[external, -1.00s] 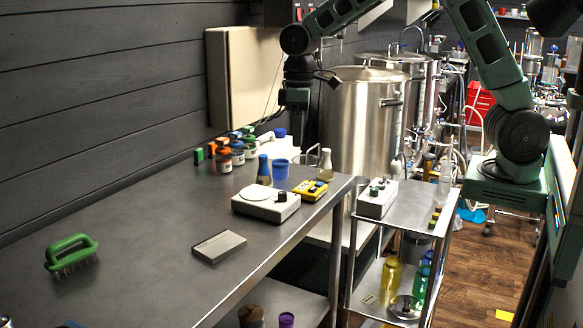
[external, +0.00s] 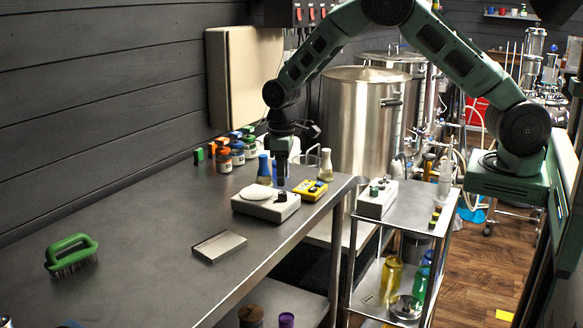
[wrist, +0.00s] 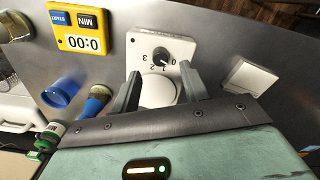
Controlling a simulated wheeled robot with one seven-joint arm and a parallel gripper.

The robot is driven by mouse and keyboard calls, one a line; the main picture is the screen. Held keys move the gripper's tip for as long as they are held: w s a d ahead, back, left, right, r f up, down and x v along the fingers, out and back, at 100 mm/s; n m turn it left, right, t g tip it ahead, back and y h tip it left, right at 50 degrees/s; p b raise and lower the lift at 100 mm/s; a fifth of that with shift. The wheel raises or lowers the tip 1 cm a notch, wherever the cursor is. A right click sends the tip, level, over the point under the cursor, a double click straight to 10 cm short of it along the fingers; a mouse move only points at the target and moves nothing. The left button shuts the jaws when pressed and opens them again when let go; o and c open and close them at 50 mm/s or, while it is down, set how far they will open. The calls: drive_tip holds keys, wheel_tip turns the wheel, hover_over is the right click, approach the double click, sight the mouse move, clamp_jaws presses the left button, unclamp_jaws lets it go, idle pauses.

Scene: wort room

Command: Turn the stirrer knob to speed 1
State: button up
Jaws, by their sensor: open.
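The stirrer (external: 258,207) is a low white box with a round pale plate, standing on the steel bench. Its small black knob (external: 282,196) is at the right end of the box. In the wrist view the knob (wrist: 160,54) shows a white mark among printed numbers 0 to 3; I cannot tell exactly which number it points at. My gripper (external: 281,180) points down just above the knob in the external view. In the wrist view its two fingers (wrist: 158,90) are apart with nothing between them, over the plate, and the knob shows beyond their tips.
A yellow timer (external: 311,190) stands close to the right of the stirrer. A flat grey box (external: 219,246) and a green brush (external: 71,252) lie nearer on the bench. The bench's left middle is clear.

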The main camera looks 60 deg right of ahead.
sight(283, 192)
drive_tip(key=shift+f+p, duration=0.45)
drive_tip(key=shift+f, duration=2.2)
clamp_jaws()
